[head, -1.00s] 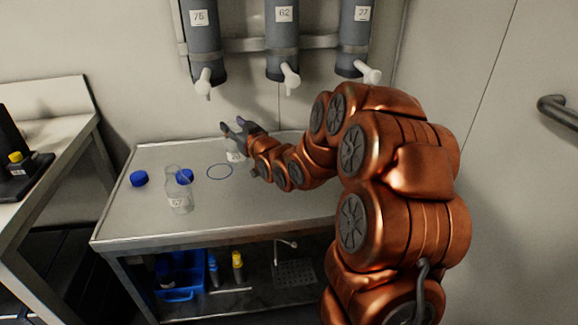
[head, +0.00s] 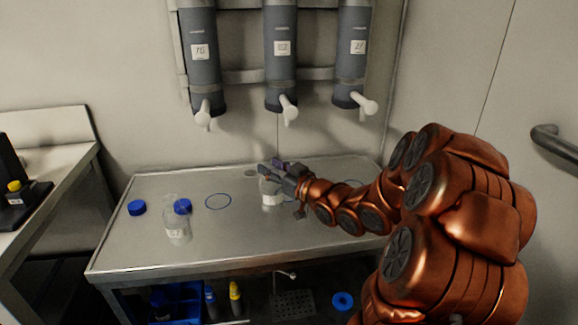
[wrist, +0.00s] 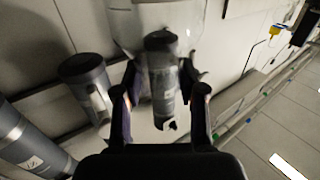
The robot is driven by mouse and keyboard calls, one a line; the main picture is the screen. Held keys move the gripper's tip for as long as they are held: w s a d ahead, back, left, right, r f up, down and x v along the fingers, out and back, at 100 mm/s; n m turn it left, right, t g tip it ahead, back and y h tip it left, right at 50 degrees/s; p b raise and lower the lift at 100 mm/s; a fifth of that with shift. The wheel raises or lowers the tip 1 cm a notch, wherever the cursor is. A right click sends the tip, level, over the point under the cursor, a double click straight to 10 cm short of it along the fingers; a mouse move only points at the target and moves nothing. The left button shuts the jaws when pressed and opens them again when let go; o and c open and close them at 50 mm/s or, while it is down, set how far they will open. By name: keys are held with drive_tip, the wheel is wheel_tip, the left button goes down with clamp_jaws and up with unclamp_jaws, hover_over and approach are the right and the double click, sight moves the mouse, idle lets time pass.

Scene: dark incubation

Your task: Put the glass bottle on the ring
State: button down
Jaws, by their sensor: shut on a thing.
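My gripper (head: 268,168) is shut on a clear glass bottle (head: 271,192) with a white label, above the right-middle part of the metal table. I cannot tell whether its base touches the table. In the wrist view the transparent bottle (wrist: 165,40) shows between the two fingers (wrist: 162,95). A thin blue ring (head: 218,201) lies on the table left of the held bottle, with nothing on it. Part of another blue ring (head: 353,183) shows behind my arm at the right. A second glass bottle (head: 177,229) stands uncapped at the left.
Two blue caps lie on the table, one at the left (head: 137,208) and one by the standing bottle (head: 182,206). Three grey dispensers with white taps (head: 288,108) hang on the wall above the back. A lower shelf holds a blue caddy (head: 178,301).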

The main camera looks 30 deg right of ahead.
drive_tip(key=w+d+f+p, duration=0.1)
drive_tip(key=w+d+f, duration=0.3)
drive_tip(key=w+d, duration=0.4)
drive_tip(key=shift+d+f, duration=0.35)
drive_tip(key=shift+d, duration=0.9)
drive_tip(key=shift+f, duration=0.1)
drive_tip(key=c, duration=0.7)
unclamp_jaws()
